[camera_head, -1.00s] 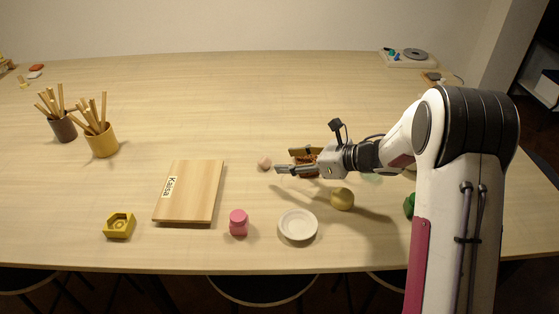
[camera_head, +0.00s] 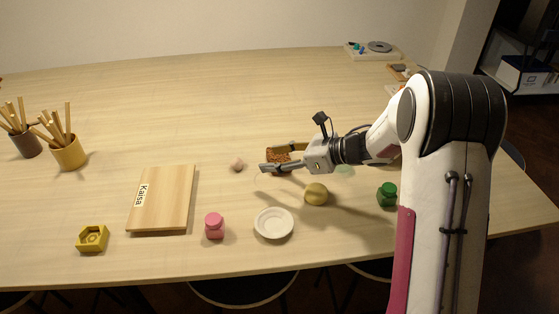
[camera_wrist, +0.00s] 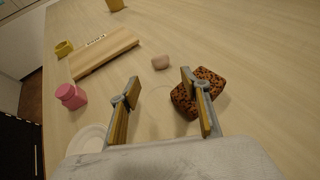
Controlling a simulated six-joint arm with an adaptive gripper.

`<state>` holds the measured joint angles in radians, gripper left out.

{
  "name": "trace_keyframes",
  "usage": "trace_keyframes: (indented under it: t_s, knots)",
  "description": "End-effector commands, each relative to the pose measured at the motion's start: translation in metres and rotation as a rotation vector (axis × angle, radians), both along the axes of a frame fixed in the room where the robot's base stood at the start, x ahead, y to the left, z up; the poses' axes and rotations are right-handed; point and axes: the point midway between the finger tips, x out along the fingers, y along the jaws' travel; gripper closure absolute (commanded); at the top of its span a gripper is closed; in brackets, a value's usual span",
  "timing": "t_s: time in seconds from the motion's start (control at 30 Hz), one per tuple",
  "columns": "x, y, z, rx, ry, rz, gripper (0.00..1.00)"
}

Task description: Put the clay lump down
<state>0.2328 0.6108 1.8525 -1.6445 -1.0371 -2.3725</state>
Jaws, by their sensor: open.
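A small pinkish-beige lump, which looks like the clay lump (camera_head: 237,165), rests on the bare tabletop (camera_head: 220,110). In the wrist view the lump (camera_wrist: 160,62) lies beyond my fingertips, apart from them. My gripper (camera_head: 264,167) is to the right of the lump in the head view. In the wrist view my gripper (camera_wrist: 160,80) has its two fingers spread, with nothing held between them. A brown speckled block (camera_wrist: 207,86) is partly hidden by the right finger; I cannot tell whether they touch.
Near the front are a white dish (camera_head: 274,223), pink jar (camera_head: 214,226), wooden board (camera_head: 165,200) and yellow hexagonal piece (camera_head: 92,239). A yellowish ball (camera_head: 316,194) and green jar (camera_head: 388,195) stand near my arm. Tool cups (camera_head: 68,154) stand left. The back middle is clear.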

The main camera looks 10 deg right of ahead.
Motion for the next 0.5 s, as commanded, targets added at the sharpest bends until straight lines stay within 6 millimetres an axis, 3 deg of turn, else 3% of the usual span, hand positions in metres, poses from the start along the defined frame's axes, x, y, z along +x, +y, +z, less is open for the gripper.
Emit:
trace_keyframes:
  t_s: [0.27, 0.5]
  knots:
    - [0.001, -0.001, 0.002, 0.001, 0.004, -0.013, 0.53]
    - [0.015, -0.01, 0.026, 0.029, 0.049, -0.163, 0.53]
